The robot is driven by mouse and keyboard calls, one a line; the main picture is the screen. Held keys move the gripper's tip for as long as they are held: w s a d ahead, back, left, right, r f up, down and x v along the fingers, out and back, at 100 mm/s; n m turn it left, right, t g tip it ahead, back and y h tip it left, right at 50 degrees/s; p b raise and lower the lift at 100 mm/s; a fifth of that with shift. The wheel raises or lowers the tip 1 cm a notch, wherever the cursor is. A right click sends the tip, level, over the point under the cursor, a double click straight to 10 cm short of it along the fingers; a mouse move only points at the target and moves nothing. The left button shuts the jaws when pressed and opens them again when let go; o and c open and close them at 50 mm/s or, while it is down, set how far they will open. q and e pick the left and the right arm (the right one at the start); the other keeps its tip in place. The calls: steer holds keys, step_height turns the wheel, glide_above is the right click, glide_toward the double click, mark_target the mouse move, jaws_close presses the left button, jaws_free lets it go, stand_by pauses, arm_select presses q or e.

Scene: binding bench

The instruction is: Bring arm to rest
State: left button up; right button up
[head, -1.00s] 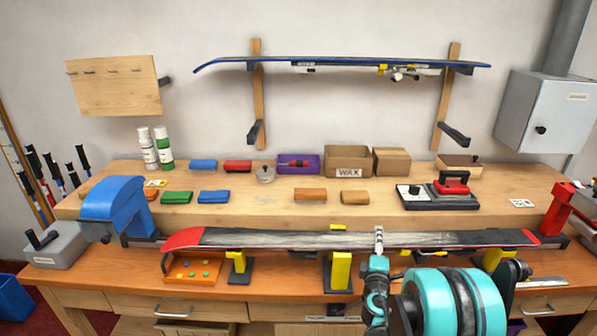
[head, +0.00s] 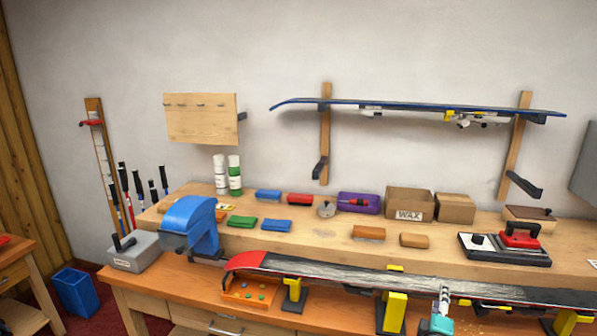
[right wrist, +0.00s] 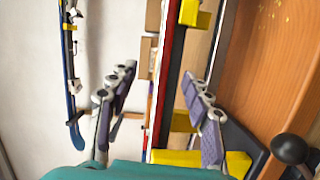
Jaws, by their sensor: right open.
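My right gripper (head: 443,296) shows at the bottom right of the head view, in front of the clamped ski (head: 330,274). In the right wrist view its two jaws (right wrist: 160,95) stand wide apart with nothing held between them. The red edge of the ski (right wrist: 168,70) runs through the gap in that view; I cannot tell how far off it is. The ski lies base up along the bench on yellow-topped supports (head: 395,310). Most of my right arm is cut off by the lower frame edge. My left gripper is not in view.
A blue vise (head: 190,222) stands at the bench's left end. A waxing iron (head: 520,235), a wax box (head: 410,203), cloths and bottles (head: 234,175) sit on the raised shelf. A blue bin (head: 75,292) stands on the floor. A second ski (head: 420,107) hangs on the wall.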

steer(key=s+a+r+m+g, duration=0.2)
steer(key=s+a+m, duration=0.1)
steer(key=s+m, duration=0.15)
steer(key=s+a+r+m+g, duration=0.2)
steer(key=s+m, duration=0.1)
steer(key=s, duration=0.3)
steer(key=s+a+f+m+g+y, duration=0.2)
steer(key=s+a+f+y, duration=0.1)
steer(key=s+a, duration=0.5)
steer(key=s+a+f+m+g+y, duration=0.2)
steer(key=s+a+y, duration=0.3)
steer(key=s+a, duration=0.3)
steer(key=shift+s+a+f+g, duration=0.2)
steer(key=shift+s+f+g, duration=0.1)
steer(key=shift+s+f, duration=0.65)
